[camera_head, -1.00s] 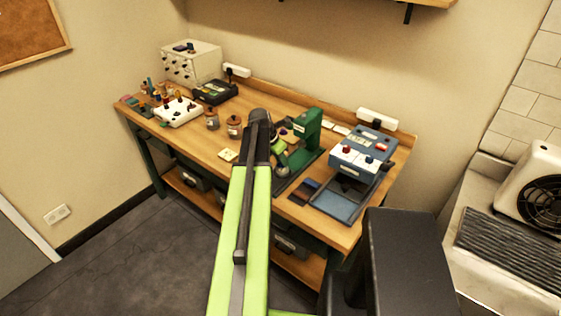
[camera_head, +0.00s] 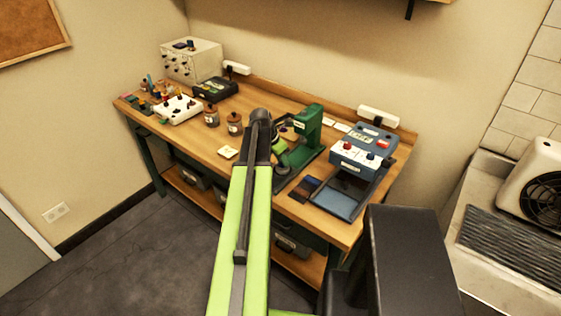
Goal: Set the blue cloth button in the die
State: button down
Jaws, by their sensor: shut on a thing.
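A green hand press (camera_head: 309,124) stands on the workbench (camera_head: 196,140), right of the end of my arm. The die is not clear at this size, as my arm covers part of the press's base. My lime-green arm reaches up from the bottom to a dark elbow. Its lime far part shows just right of the elbow, in front of the press. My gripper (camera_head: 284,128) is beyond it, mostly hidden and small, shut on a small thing. I cannot make out the blue cloth button.
A blue machine (camera_head: 361,153) with a tray stands right of the press, with dark swatches (camera_head: 304,189) beside it. A pale note (camera_head: 228,152) lies near the front edge.

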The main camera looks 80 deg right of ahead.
jog(key=shift+f+b, duration=0.55)
dwell(0.4)
jog(key=c, duration=1.5)
grip_release()
jog(key=p+v, duration=0.2)
jog(key=shift+a+r+p, duration=0.1)
jog(key=shift+r+p, duration=0.2)
jog(key=shift+r, duration=0.05)
jog(key=p+v, duration=0.7)
jog(key=v, duration=0.1)
jog(key=shift+r+p, duration=0.15)
jog(key=shift+p, duration=0.15)
jog(key=shift+a, duration=0.1)
